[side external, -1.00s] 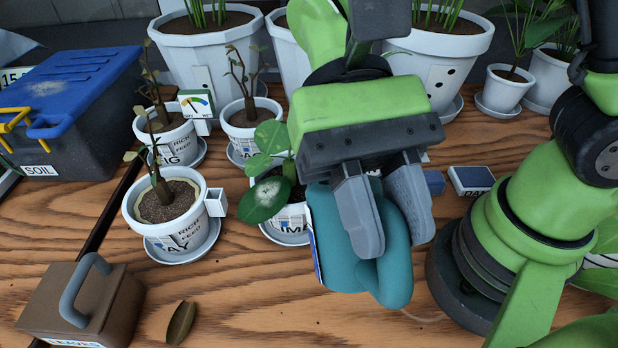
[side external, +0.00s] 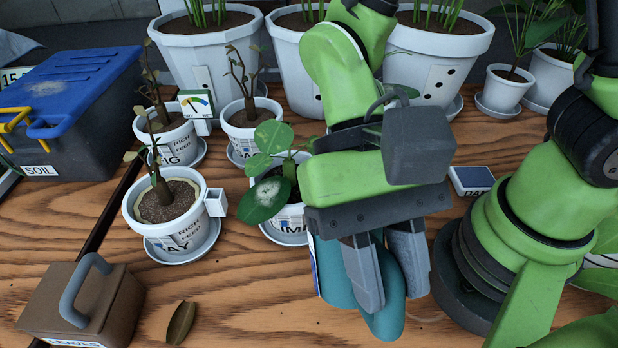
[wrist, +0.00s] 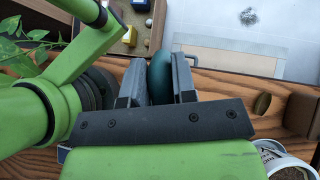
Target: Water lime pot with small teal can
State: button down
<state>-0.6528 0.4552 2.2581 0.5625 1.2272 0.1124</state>
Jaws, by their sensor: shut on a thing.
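The small teal can (side external: 388,322) is gripped by its handle in my gripper (side external: 391,292). Much of the can is hidden behind the fingers and palm. In the wrist view, a teal part (wrist: 160,66) shows between the two fingers (wrist: 159,80). The lime pot (side external: 290,222) is white, with a partly hidden label reading "IM", and stands on a white saucer. Its plant has broad green leaves, one with a pale patch. The can is in front and to the right of this pot; my gripper covers part of the pot's right side.
Several labelled white pots, including one marked "AY" (side external: 178,232), stand to the left. Large pots line the back. A blue-lidded soil bin (side external: 75,125) and brown handled box (side external: 85,305) stand left. A dry leaf (side external: 181,323) lies on the front wood, with clear room around it.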

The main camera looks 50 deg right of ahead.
jog(key=f, duration=0.1)
jog(key=s+f+t, duration=0.1)
jog(key=f, duration=0.1)
jog(key=shift+a+f+t+h, duration=0.2)
jog(key=shift+f+t+h, duration=0.1)
jog(key=shift+h, duration=0.1)
jog(key=shift+w+f, duration=0.1)
jog(key=shift+f, duration=0.1)
jog(key=shift+r, duration=2.05)
